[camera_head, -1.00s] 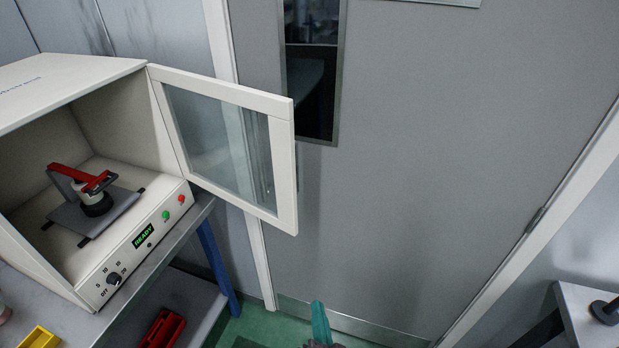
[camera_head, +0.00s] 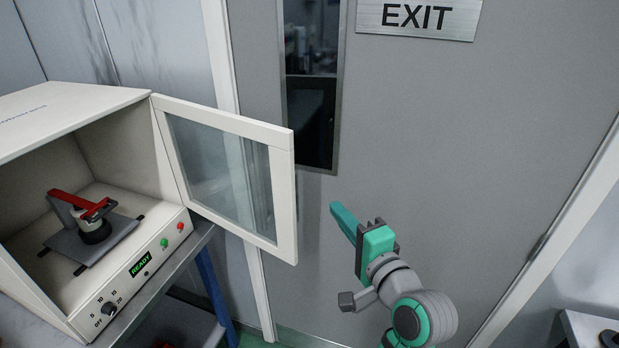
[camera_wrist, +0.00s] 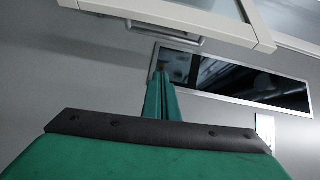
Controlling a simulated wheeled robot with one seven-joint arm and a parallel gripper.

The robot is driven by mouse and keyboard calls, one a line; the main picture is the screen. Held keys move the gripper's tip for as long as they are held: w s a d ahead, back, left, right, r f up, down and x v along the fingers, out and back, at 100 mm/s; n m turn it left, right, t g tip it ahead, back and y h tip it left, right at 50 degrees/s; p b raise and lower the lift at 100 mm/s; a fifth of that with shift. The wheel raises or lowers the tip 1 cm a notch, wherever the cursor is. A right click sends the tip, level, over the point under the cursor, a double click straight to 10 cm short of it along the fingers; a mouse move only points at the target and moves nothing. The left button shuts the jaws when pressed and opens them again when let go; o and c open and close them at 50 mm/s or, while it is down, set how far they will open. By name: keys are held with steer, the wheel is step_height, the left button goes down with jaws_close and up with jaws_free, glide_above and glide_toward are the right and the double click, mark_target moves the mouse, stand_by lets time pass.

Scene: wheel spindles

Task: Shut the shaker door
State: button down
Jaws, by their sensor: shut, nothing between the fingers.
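The shaker (camera_head: 62,118) is a cream box on a bench at the left of the head view. Its glass-paned door (camera_head: 286,190) stands wide open, swung out to the right. Inside, a red-handled clamp (camera_head: 82,203) sits on a grey platform. My gripper (camera_head: 336,208) is shut and empty, to the right of the door's free edge and apart from it. In the wrist view, my gripper's closed fingers (camera_wrist: 162,78) point toward the door frame (camera_wrist: 262,36) and a grey bar handle (camera_wrist: 165,34) on it.
A grey room door with a narrow window (camera_head: 310,120) and an EXIT sign (camera_head: 418,18) stands behind my arm. The shaker's front panel (camera_head: 140,268) shows READY. Another table (camera_head: 590,325) is at the lower right.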

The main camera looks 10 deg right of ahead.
step_height(320, 180, up, 6)
steer(key=y, duration=0.1)
steer(key=w+a, duration=0.5)
steer(key=w, duration=0.1)
steer(key=shift+w+a+f, duration=0.2)
steer(key=shift+w+a, duration=0.1)
steer(key=shift+w, duration=0.05)
stand_by(0.3)
steer(key=shift+d, duration=0.1)
